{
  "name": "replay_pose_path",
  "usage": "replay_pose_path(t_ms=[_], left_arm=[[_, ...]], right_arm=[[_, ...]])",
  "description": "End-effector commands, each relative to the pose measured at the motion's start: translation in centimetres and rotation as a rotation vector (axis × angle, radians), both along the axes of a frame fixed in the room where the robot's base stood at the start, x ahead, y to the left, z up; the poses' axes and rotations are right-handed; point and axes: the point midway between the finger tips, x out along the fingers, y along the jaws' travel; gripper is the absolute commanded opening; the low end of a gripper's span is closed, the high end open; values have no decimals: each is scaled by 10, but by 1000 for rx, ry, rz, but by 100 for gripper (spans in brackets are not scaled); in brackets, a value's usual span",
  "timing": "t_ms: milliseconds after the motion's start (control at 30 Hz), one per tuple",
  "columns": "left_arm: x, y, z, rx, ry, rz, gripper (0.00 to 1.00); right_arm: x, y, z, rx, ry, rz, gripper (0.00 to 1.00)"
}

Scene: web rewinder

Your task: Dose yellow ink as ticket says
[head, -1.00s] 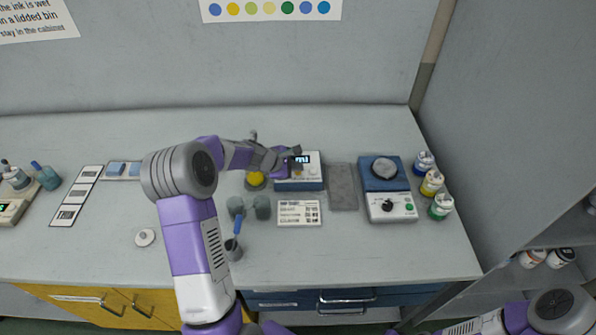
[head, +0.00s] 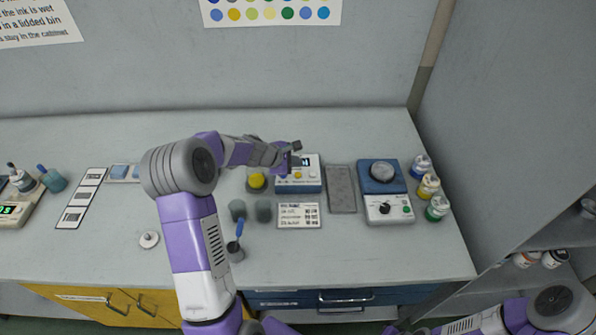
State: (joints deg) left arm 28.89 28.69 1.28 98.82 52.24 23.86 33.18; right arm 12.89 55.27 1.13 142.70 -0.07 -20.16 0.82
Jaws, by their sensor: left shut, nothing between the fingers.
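My left gripper (head: 293,155) is shut and empty. It is over the back left part of a blue and white device (head: 311,174) with a small lit display, partly hiding it; I cannot tell if it touches. A yellow-topped round item (head: 257,181) stands just left of the device, under my left forearm. A white printed card, seemingly the ticket (head: 299,216), lies in front of the device; its text is too small to read. A yellow-labelled bottle (head: 428,187) stands at the right between a blue one (head: 421,166) and a green one (head: 438,208). My right gripper is out of view.
A grey pad (head: 341,189) and a blue machine with a round plate (head: 383,174) stand right of the device. The front right counter is clear.

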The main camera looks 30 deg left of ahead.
Motion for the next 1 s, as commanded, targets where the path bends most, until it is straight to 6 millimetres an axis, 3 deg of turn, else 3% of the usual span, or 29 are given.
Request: replay_pose_path(t_ms=[33, 267, 1000], left_arm=[[0, 0, 10, 1, -1, 0, 0], [0, 0, 29, 1, -1, 0, 0], [0, 0, 27, 0, 0, 0, 0]], right_arm=[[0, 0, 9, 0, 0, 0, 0], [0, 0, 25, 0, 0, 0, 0], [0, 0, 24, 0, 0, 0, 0]])
